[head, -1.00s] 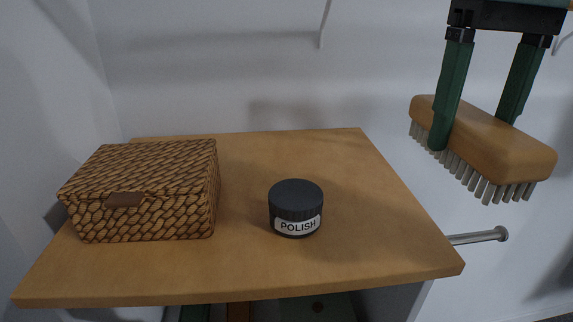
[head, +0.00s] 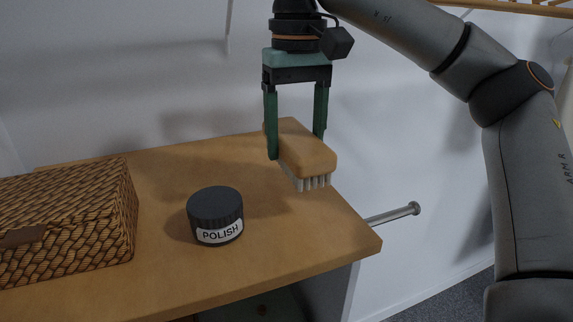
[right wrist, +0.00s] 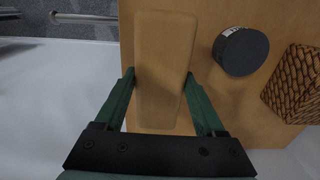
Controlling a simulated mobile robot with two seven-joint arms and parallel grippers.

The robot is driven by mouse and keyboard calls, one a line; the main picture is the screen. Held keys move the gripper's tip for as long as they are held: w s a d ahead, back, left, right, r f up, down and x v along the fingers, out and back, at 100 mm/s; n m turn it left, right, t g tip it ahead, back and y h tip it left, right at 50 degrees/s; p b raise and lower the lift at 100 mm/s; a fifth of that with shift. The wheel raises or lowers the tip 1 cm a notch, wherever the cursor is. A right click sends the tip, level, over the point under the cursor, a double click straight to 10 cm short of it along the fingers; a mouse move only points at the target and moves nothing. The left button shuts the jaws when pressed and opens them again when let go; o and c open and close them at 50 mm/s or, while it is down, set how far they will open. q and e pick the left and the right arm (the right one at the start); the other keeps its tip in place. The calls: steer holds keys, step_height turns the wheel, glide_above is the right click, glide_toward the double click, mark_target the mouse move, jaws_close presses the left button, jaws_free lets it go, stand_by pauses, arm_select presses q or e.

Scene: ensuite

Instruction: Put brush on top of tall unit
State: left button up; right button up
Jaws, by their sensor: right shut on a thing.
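The brush (head: 308,155) has a wooden back and pale bristles that point down. My right gripper (head: 296,145) is shut on it, one finger on each long side. In the head view the brush is over the right part of the tall unit's wooden top (head: 165,180); I cannot tell whether the bristles touch the top. In the right wrist view the brush (right wrist: 160,70) lies between the fingers of my right gripper (right wrist: 160,82), with the wooden top (right wrist: 215,95) below. My left gripper is not in view.
A dark polish jar (head: 215,215) stands on the top, left of the brush. A woven basket (head: 75,220) is farther left. A metal rail (head: 395,214) sticks out beyond the top's right edge. The wall is close behind.

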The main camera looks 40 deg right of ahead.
mark_target(287, 130)
steer(key=shift+w+f, duration=0.95)
steer(key=shift+f, duration=0.3)
steer(key=shift+w+f+b, duration=0.15)
steer(key=shift+f+b, duration=0.15)
steer(key=shift+f, duration=1.3)
steer(key=shift+f, duration=0.15)
steer(key=o, duration=1.5)
steer(key=shift+c, duration=0.2)
step_height(287, 130, up, 12)
steer(key=shift+r+p, duration=0.15)
steer(key=shift+p, duration=0.35)
